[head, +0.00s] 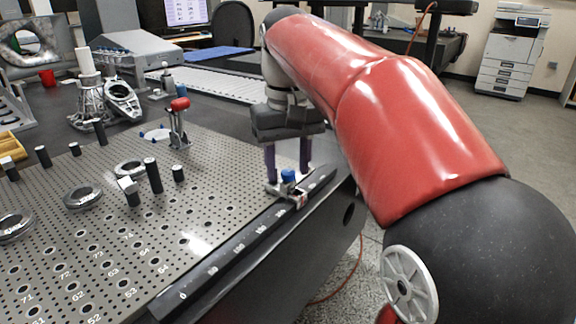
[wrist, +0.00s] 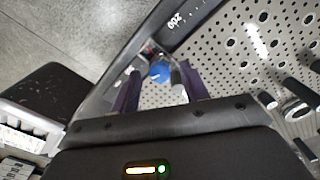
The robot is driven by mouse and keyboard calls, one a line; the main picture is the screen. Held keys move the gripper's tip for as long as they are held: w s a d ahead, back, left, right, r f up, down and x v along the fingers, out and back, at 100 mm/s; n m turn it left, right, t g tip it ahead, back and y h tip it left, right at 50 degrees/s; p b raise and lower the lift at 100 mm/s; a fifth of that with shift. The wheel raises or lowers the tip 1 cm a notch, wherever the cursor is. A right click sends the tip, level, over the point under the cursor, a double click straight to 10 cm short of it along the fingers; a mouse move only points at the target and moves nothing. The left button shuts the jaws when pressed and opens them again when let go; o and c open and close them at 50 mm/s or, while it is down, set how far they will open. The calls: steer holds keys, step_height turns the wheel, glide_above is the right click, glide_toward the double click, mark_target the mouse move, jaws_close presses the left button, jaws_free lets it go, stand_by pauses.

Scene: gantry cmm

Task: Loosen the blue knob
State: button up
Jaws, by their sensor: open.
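The blue knob (head: 288,175) sits on a small metal fixture (head: 283,190) at the right edge of the perforated plate, by the black scale rail. In the wrist view the blue knob (wrist: 160,71) lies between and just beyond my two purple fingers. My gripper (head: 288,178) points down over the fixture, with its fingers apart on either side of the knob. My gripper in the wrist view (wrist: 158,85) is open and holds nothing. I cannot tell whether either finger touches the knob or fixture.
The perforated plate (head: 190,235) carries black posts, metal rings and a red-topped clamp (head: 179,110) to the left. The black scale rail (head: 235,255) runs along the plate's right edge, where the table drops to the floor. A bare stretch of plate lies left of the fixture.

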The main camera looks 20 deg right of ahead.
steer(key=shift+c, duration=0.4)
jaws_close()
steer(key=shift+n+p, duration=0.3)
steer(key=shift+p, duration=0.05)
steer(key=n+p, duration=0.2)
steer(key=shift+r+n, duration=0.15)
steer(key=shift+n, duration=0.15)
steer(key=n+p, duration=0.3)
steer(key=n, duration=0.2)
steer(key=shift+p, duration=0.3)
steer(key=n+p, duration=0.2)
steer(key=n, duration=0.3)
steer(key=shift+n, duration=2.2)
